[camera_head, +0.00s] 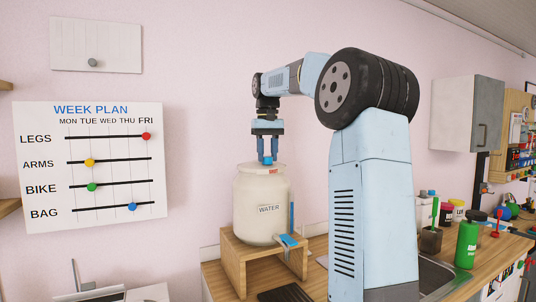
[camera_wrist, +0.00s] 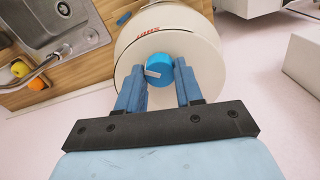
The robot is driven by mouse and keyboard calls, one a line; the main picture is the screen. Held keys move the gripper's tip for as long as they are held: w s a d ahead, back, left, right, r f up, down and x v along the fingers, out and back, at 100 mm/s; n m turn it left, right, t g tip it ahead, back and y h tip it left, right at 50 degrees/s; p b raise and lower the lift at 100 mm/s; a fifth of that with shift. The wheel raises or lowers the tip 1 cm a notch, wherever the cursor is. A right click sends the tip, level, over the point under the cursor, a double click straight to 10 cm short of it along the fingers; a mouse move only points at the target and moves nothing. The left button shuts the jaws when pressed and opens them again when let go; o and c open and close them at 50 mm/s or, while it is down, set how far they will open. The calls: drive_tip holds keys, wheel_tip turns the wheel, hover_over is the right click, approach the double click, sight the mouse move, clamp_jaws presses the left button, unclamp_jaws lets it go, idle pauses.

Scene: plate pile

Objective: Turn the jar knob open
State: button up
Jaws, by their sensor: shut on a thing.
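The jar (camera_head: 261,208) is large and cream-white, labelled WATER, and stands upright on a small wooden stand (camera_head: 233,262). Its lid carries a round blue knob (camera_head: 267,160) with red lettering beside it. In the wrist view the blue knob (camera_wrist: 160,70) has a pale grey mark on its top. My gripper (camera_head: 267,153) points straight down above the lid, with its two blue fingers on either side of the knob. In the wrist view my gripper (camera_wrist: 158,88) is shut on the knob. The finger faces touching the knob are partly hidden.
A blue tap (camera_head: 288,241) sticks out low on the jar's front. A sink (camera_wrist: 55,30) lies beside the jar. A green bottle (camera_head: 467,240) and several small containers stand on the worktop at right. A week-plan board (camera_head: 90,204) hangs on the wall at left.

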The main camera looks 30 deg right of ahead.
sight(267, 157)
drive_tip(key=n, duration=0.3)
drive_tip(key=shift+n, duration=2)
drive_tip(key=o, duration=1)
drive_tip(key=shift+o, duration=0.2)
wheel_tip(267, 157, up, 14)
drive_tip(key=shift+f, duration=0.2)
